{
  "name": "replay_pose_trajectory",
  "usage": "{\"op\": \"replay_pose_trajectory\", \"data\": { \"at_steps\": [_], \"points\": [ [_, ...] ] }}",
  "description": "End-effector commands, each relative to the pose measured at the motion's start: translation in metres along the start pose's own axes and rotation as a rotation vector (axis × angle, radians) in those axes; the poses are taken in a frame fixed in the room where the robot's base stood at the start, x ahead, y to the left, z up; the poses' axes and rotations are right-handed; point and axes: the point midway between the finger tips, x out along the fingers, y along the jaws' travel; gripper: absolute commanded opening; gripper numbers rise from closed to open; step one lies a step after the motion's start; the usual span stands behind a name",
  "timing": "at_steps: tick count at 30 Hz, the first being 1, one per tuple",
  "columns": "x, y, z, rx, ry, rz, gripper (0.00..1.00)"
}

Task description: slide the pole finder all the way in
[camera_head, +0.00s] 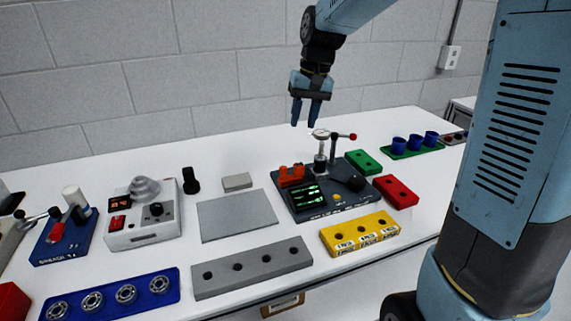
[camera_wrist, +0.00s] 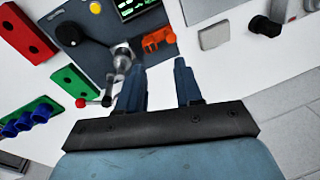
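A dark grey test station (camera_head: 310,213) stands on the white table, with a lit green screen (camera_head: 308,197), a black knob (camera_head: 354,182) and a yellow button (camera_head: 337,200). An orange block-like piece (camera_head: 291,176) sits at its back left edge; it looks like the pole finder, but I cannot be sure. It also shows in the wrist view (camera_wrist: 158,40). A silver post (camera_head: 320,152) with a red-ball lever (camera_head: 352,137) rises beside it. My gripper (camera_head: 303,124) hangs above and behind the station, fingers apart and empty. In the wrist view my gripper (camera_wrist: 159,66) points toward the orange piece, not touching it.
A green block (camera_head: 363,161) and red block (camera_head: 396,191) stand right of the station, a yellow holder (camera_head: 360,234) in front. A grey plate (camera_head: 237,216) and grey holed block (camera_head: 252,267) lie left. Blue cups (camera_head: 398,144) stand at back right.

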Motion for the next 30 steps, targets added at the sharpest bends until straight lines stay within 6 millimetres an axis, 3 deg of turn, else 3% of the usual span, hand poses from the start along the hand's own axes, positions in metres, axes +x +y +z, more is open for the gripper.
{"op": "replay_pose_trajectory", "data": {
  "at_steps": [6, 14, 30],
  "points": [
    [0.021, -0.013, -0.022, -0.001, -0.050, -0.029, 0.35],
    [0.040, -0.015, -0.024, -0.002, -0.060, -0.034, 0.35],
    [0.131, -0.019, -0.019, -0.002, -0.059, -0.034, 0.35]
  ]
}}
